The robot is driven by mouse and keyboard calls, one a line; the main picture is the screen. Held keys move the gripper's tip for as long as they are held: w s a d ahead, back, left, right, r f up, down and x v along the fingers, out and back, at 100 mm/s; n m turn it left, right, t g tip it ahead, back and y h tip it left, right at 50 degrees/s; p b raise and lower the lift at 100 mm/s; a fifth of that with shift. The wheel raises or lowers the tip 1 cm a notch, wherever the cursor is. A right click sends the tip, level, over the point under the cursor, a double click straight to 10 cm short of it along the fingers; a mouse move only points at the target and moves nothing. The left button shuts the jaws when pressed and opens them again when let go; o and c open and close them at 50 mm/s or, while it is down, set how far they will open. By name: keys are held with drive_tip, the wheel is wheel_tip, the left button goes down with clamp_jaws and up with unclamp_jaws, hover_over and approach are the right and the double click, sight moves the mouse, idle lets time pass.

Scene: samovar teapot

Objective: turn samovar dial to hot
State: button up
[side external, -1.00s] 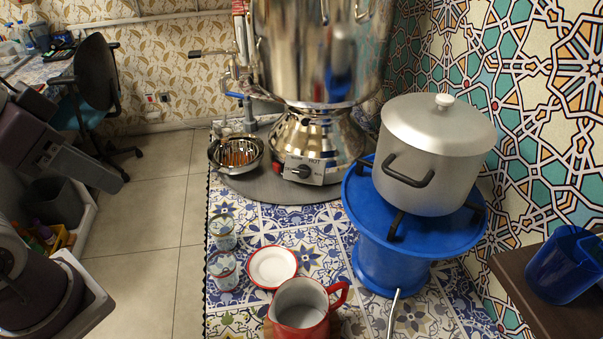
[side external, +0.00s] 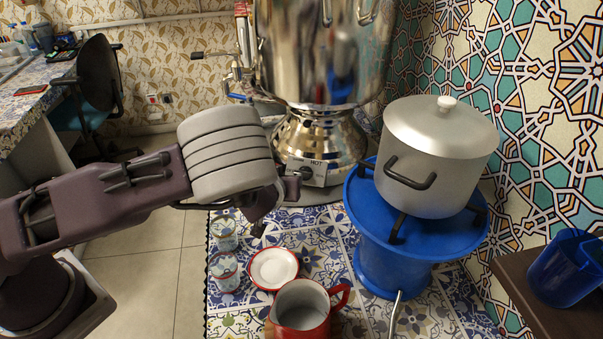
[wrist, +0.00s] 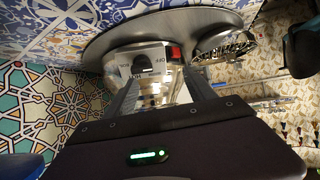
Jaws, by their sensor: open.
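The chrome samovar (side external: 318,60) stands on a round dark base at the back. Its pale control panel (side external: 318,176), with the word HOT in view, faces the front and is partly covered by my gripper. In the wrist view the panel appears upside down, with a dark dial (wrist: 146,64) and a red switch (wrist: 175,53). My gripper (side external: 277,205) is just in front and to the left of the panel. Its two fingers (wrist: 162,78) are spread and empty, pointing towards the panel. The dial lies near the left finger's tip; I cannot tell whether they touch.
A lidded pot (side external: 437,160) sits on a blue stand (side external: 372,262) to the right. A red pitcher (side external: 300,312), a red-rimmed saucer (side external: 274,268) and glasses (side external: 224,270) stand on the patterned counter in front. A metal bowl (wrist: 222,42) is beside the panel in the wrist view.

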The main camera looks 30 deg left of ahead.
sight(302, 172)
drive_tip(key=w+f+t, duration=0.1)
drive_tip(key=w, duration=0.1)
drive_tip(key=w+f+m, duration=0.1)
drive_tip(key=w, duration=0.2)
drive_tip(key=w+f+m+t, duration=0.1)
drive_tip(key=w+f, duration=0.1)
drive_tip(key=w, duration=0.1)
drive_tip(key=shift+w+t+h, duration=0.15)
drive_tip(key=shift+t+h, duration=0.15)
drive_tip(key=shift+h, duration=0.1)
drive_tip(key=shift+c, duration=0.2)
drive_tip(key=c, duration=1.3)
drive_tip(key=shift+c, duration=0.2)
